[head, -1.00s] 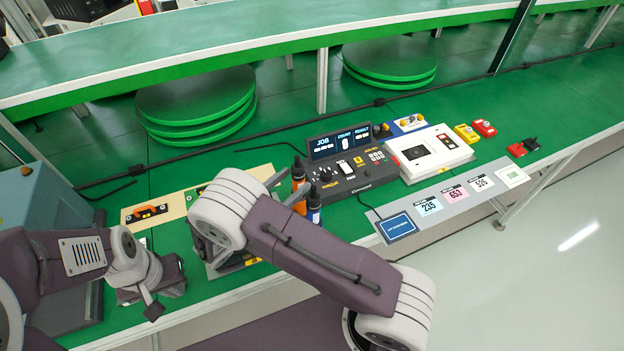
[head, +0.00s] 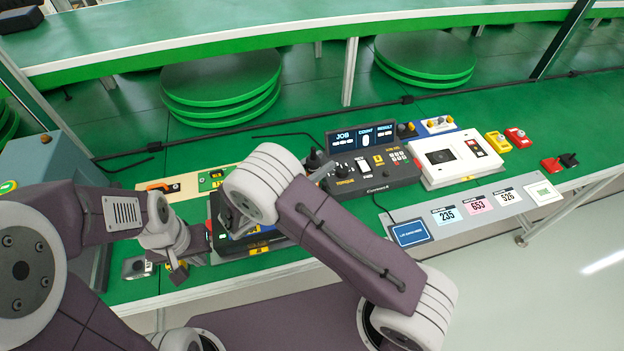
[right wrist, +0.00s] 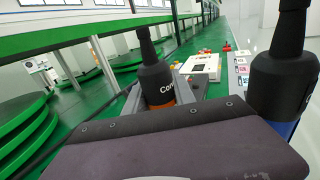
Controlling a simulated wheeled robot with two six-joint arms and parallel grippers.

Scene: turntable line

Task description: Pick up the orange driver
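The orange driver (right wrist: 160,84), with a black top and an orange band low on its body, stands upright in the right wrist view. The grey fingers of my right gripper (right wrist: 160,98) lie either side of it, apparently open with small gaps; contact is not clear. In the head view my right gripper (head: 322,173) is mostly hidden by my arm, and only a black driver tip (head: 315,157) shows there. A second driver (right wrist: 285,78), black with a blue lower part, stands close on the right in the wrist view. My left gripper (head: 178,268) is low at the left; its fingertips are unclear.
A control console (head: 372,172) with a display stands just beyond the right gripper. A white device (head: 456,158) and a panel of number cards (head: 465,212) lie to the right. A blue-grey box (head: 40,165) is at the far left. Green belt around the console is partly clear.

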